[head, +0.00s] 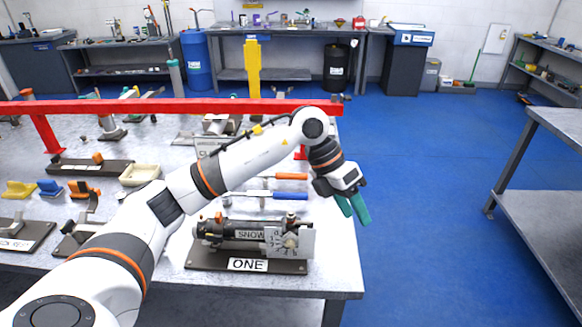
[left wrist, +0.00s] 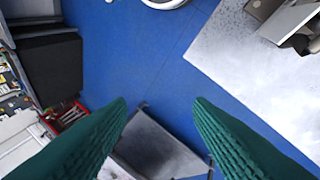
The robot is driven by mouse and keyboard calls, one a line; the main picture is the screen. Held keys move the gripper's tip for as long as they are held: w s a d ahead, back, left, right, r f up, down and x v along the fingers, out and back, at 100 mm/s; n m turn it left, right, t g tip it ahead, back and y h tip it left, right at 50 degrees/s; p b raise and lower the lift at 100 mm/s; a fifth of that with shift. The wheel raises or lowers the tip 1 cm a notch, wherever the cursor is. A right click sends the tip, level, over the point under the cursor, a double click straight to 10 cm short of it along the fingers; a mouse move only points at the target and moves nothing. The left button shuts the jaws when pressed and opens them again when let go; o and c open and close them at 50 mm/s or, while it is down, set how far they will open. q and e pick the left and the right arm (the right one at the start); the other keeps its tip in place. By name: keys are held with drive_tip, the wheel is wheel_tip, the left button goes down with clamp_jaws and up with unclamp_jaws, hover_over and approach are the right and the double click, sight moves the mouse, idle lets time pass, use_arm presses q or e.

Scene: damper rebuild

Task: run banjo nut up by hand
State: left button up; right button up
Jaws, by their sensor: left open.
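A dark damper assembly (head: 235,233) marked "SNOW" lies on a base plate with a white "ONE" label (head: 248,265), near the table's front right corner. A grey plate with a dial-like face (head: 290,243) stands at its right end. I cannot make out the banjo nut. My left gripper (head: 357,207) hangs to the right of the damper and above it in the picture, near the table's right edge. In the left wrist view its green ribbed fingers (left wrist: 161,103) are apart, with only blue floor and a table between them. My right gripper is not in view.
A red rail (head: 180,106) crosses the worktable (head: 335,275) behind my left arm. Tools with orange (head: 291,176) and blue handles (head: 291,196) lie behind the damper. A cream tray (head: 140,174) sits further left. Open blue floor (head: 430,190) separates the table from a right-hand bench (head: 545,200).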

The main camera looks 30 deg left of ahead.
sight(291, 213)
use_arm(q)
drive_tip(key=a+r+n+y, duration=0.1)
drive_tip(key=a+r+y, duration=0.15)
drive_tip(key=a, duration=0.45)
drive_tip(key=a+r+n+y, duration=0.1)
drive_tip(key=a+y, duration=0.3)
drive_tip(key=a, duration=0.4)
drive_tip(key=shift+g, duration=0.4)
wheel_tip(291, 213, down, 12)
drive_tip(key=p, duration=0.3)
drive_tip(key=shift+d+r, duration=0.1)
drive_tip(key=shift+r, duration=0.1)
clamp_jaws()
drive_tip(key=m+b, duration=0.1)
drive_tip(key=m, duration=0.1)
drive_tip(key=shift+f+m+b, duration=0.1)
drive_tip(key=shift+m+b, duration=0.55)
drive_tip(key=shift+m, duration=1.05)
